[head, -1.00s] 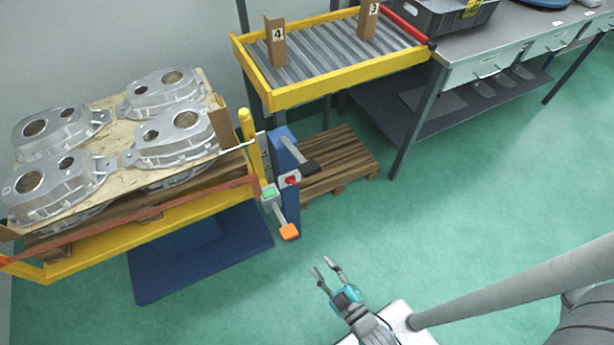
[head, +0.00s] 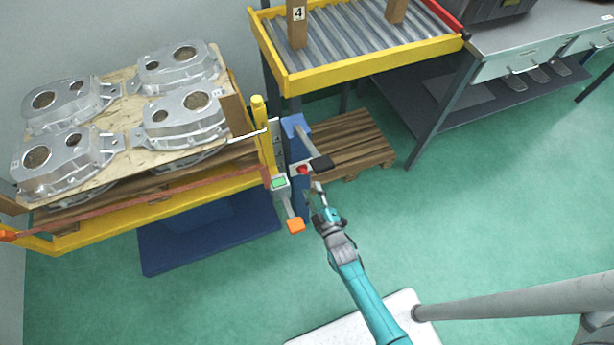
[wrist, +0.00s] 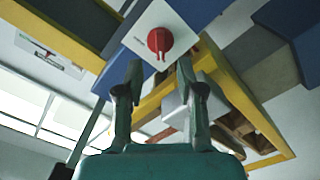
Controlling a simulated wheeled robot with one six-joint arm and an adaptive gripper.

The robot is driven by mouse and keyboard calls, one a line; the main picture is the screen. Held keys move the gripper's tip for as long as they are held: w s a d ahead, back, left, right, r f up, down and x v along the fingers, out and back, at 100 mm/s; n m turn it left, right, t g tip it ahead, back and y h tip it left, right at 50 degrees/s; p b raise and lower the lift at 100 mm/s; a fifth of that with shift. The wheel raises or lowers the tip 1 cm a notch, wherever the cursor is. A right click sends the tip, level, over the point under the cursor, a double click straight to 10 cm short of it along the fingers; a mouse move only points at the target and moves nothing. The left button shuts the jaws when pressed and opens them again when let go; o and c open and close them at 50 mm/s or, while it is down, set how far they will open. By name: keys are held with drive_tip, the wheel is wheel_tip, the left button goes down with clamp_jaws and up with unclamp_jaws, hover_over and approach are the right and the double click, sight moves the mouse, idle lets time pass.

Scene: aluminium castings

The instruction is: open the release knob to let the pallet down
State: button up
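The release knob (head: 303,170) is a small red knob on a light plate on the blue post beside the lift. In the wrist view the red knob (wrist: 159,40) is near and large, on a white plate, just beyond the fingertips. My gripper (head: 316,190) is close to the knob, below and right of it in the head view. In the wrist view its two fingers (wrist: 160,70) are apart with nothing between them; I see no contact with the knob. The loaded pallet (head: 215,160) rests on the yellow lift frame (head: 160,210) at left, raised above its blue base (head: 215,243).
Several aluminium castings (head: 195,118) lie on the board on the pallet. A black-ended lever (head: 320,162) and an orange-ended arm (head: 295,226) stick out near the knob. A roller conveyor (head: 365,63) stands behind, an empty pallet (head: 345,145) beneath it.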

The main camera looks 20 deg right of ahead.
sight(303, 171)
drive_tip(key=shift+w, duration=2.95)
clamp_jaws()
